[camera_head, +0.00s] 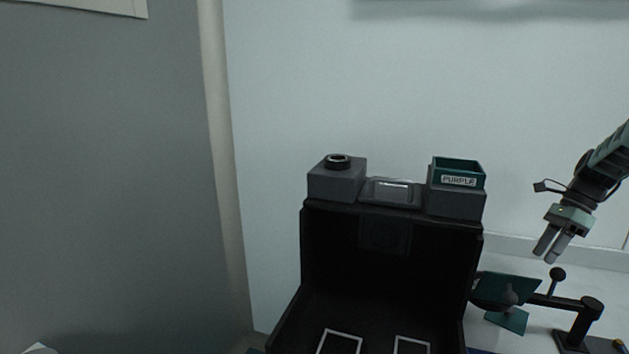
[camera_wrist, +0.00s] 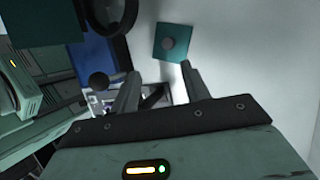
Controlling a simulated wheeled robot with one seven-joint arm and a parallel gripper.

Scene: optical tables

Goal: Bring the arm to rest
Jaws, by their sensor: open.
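My gripper (camera_head: 551,246) hangs at the right of the head view, its fingers pointing down and a little left. It is above the white surface at the right, close to a black jointed stand and a teal plate. In the wrist view my gripper (camera_wrist: 160,90) shows its two fingers apart with nothing between them. My arm comes in from the right edge of the head view, and its upper part is out of view.
A black open case (camera_head: 390,262) stands in the middle, with a grey block (camera_head: 336,184) and a teal box labelled PURPLE (camera_head: 458,172) on top. A black jointed stand (camera_head: 565,301) and a teal plate (camera_head: 508,287) are below my gripper. A pale wall is behind.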

